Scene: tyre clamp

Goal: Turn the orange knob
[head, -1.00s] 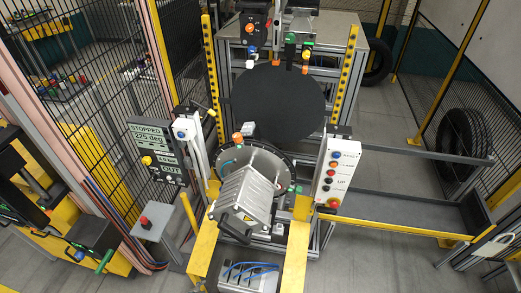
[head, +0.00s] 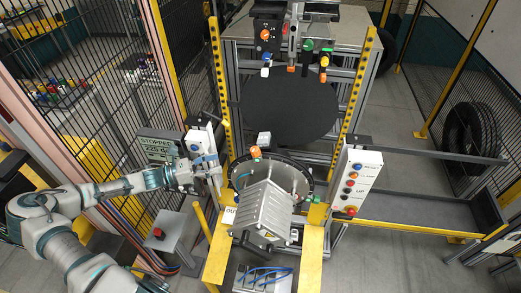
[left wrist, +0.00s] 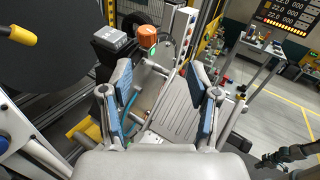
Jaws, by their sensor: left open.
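An orange knob (head: 255,152) stands at the upper left rim of the round clamp plate (head: 238,172). In the left wrist view the orange knob (left wrist: 147,36) is beyond the fingertips, a little left of centre, beside a dark box. My left gripper (head: 216,172) is left of the knob and apart from it, next to the white post. In the left wrist view my left gripper (left wrist: 160,68) has its two blue-padded fingers spread with nothing between them. Part of the clamp plate is hidden by the grey ribbed housing (head: 268,208). My right gripper is not seen.
A white button panel (head: 353,182) stands right of the clamp. A black disc (head: 290,105) is behind it. Yellow perforated posts (head: 220,75) flank the disc.

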